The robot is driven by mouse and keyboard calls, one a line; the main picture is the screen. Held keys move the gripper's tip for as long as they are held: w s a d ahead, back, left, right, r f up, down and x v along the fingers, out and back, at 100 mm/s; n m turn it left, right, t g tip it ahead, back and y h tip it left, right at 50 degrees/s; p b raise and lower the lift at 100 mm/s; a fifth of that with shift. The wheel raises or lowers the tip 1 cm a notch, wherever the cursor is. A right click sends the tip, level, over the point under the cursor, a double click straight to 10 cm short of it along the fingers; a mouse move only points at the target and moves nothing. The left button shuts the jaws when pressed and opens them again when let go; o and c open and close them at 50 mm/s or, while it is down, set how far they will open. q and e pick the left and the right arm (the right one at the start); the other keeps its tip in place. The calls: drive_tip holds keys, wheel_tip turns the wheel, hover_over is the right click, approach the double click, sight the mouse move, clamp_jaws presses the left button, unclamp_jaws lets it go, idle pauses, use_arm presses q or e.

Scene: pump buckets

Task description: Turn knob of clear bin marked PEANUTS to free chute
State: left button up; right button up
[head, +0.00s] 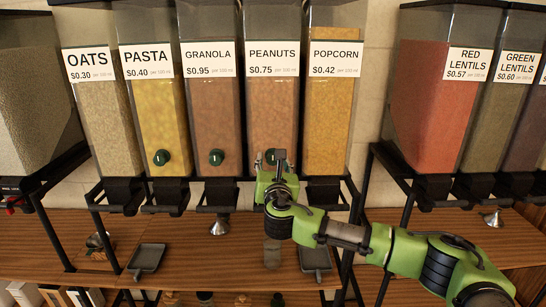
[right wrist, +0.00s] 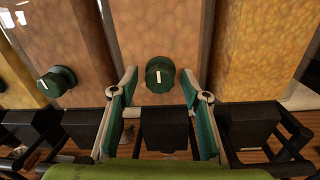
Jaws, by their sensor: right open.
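The clear PEANUTS bin (head: 271,105) hangs in the middle of the dispenser row, under a white label. It is filled with tan-brown contents. Its round dark green knob (right wrist: 160,74) has a white mark that looks near upright in the right wrist view. In the head view my gripper mostly hides this knob. My right gripper (head: 272,159) is in front of the bin's lower part. In the right wrist view its open fingers (right wrist: 159,80) stand on either side of the knob, with a gap on both sides. The black chute (right wrist: 166,128) is below the knob. My left gripper is not in view.
The GRANOLA bin (head: 210,105) with its green knob (head: 216,157) is close on the left. The POPCORN bin (head: 331,110) is close on the right. A black frame and a wooden shelf (head: 190,258) with scoops are below.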

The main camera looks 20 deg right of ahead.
drive_tip(key=shift+w+d, duration=0.1)
drive_tip(key=shift+w, duration=0.2)
drive_tip(key=c, duration=1.1)
